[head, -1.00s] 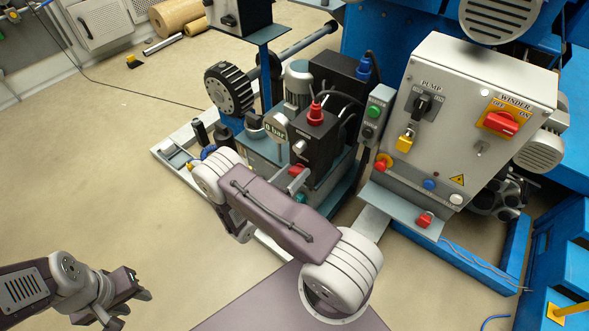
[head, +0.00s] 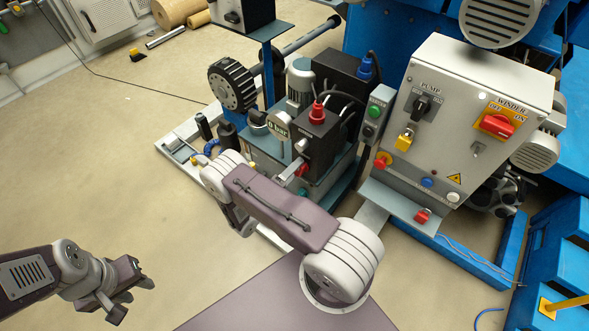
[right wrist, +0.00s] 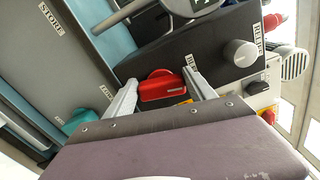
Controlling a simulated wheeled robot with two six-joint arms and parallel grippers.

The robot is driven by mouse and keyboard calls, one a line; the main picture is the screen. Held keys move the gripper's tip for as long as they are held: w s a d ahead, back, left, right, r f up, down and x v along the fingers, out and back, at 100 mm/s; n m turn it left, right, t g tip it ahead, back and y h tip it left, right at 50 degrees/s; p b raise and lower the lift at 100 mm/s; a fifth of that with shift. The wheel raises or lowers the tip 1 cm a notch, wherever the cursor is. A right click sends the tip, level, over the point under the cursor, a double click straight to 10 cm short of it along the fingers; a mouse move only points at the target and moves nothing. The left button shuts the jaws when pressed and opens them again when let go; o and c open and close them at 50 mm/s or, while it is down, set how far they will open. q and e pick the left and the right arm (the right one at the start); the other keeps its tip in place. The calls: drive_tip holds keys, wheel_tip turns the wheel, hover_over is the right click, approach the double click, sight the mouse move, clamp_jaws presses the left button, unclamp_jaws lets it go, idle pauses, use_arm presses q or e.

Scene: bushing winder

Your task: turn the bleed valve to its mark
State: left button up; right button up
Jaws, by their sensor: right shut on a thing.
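The bleed valve's red handle (right wrist: 162,87) sits on the face of a black block (right wrist: 222,50) in the right wrist view, beside a partly hidden label. In the head view the handle (head: 302,170) shows low on the block's front. My right gripper (right wrist: 160,94) has its two pale fingers on either side of the handle and is shut on it. In the head view its fingertips (head: 291,177) are partly hidden by my right arm. A valve mark cannot be made out. My left gripper (head: 134,299) is open and empty above the floor at lower left.
A grey knob (right wrist: 240,53) labelled RELIEF is close to the right finger. A teal handle (right wrist: 78,121) lies left of the fingers. The control box (head: 460,130) with switches stands right of the block. The floor (head: 90,190) at left is clear.

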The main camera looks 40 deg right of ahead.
drive_tip(key=shift+f+n, duration=0.1)
drive_tip(key=shift+n, duration=1)
drive_tip(key=o, duration=1.4)
drive_tip(key=p+v, duration=0.2)
drive_tip(key=v, duration=0.7)
